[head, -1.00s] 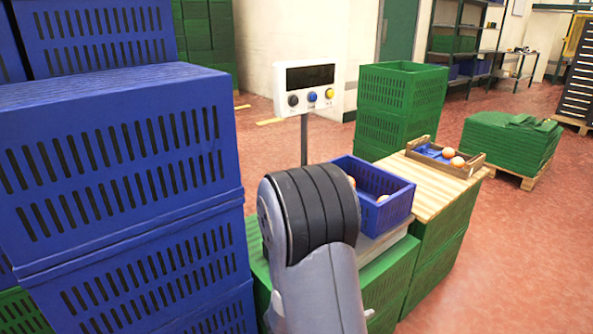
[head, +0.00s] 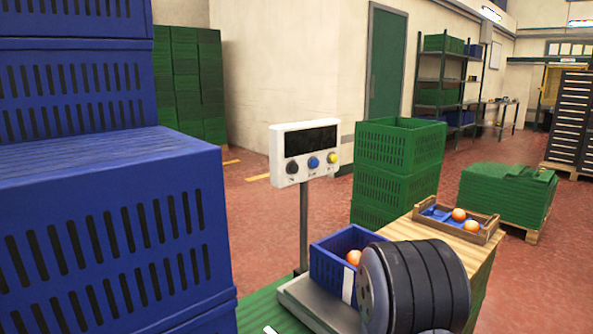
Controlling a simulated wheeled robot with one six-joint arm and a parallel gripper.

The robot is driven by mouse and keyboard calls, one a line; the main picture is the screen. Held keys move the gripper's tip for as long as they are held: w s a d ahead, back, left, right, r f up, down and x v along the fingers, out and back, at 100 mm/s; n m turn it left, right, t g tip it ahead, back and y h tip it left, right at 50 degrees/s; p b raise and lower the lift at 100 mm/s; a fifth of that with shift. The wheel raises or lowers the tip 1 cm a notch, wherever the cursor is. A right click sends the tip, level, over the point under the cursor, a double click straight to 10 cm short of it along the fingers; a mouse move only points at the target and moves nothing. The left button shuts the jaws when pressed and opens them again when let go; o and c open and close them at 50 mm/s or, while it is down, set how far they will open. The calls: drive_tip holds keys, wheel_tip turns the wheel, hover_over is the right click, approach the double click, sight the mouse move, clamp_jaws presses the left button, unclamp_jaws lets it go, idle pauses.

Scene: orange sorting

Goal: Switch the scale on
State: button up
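The scale's white display head (head: 304,151) stands on a grey post (head: 303,222). Its screen (head: 309,146) is dark. Below the screen are a black button (head: 292,167), a blue button (head: 313,162) and a yellow button (head: 332,158). The scale's platform (head: 311,306) carries a blue crate (head: 338,244) with oranges in it (head: 353,257). My arm shows as a dark ribbed joint at the lower right, in front of the crate and platform.
Blue crates (head: 107,215) are stacked high on the left. Green crates (head: 400,150) stand behind the scale. A wooden tray (head: 483,234) with oranges sits on a wooden top (head: 432,233) at right. Open red floor (head: 265,200) lies behind the display.

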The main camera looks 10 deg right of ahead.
clamp_jaws()
idle(0.3)
idle(1.2)
